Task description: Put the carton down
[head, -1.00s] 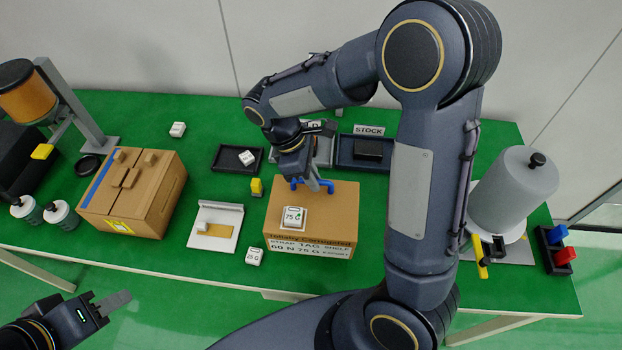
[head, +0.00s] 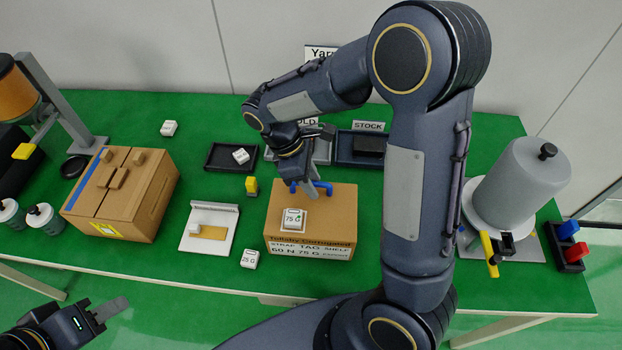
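A brown carton (head: 285,220) with printed lettering on its front and a blue handle (head: 324,187) on top is in the middle of the head view. A white block marked 75 G (head: 293,219) is on its top. My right gripper (head: 313,190) reaches down from above onto the handle, which shows on both sides of the fingers; it appears shut on it. The carton's underside is hidden, so I cannot tell whether it touches the green table. My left gripper (head: 108,310) is at the lower left, away from the carton, with nothing visible in it; its finger gap is unclear.
A larger carton (head: 150,207) stands on the green table (head: 340,283) at the left. A white plate fixture (head: 198,243), a 25 G block (head: 249,259) and a yellow block (head: 251,186) lie near the carton's left. Dark trays (head: 222,157) are behind. A grey cylinder (head: 520,185) stands right.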

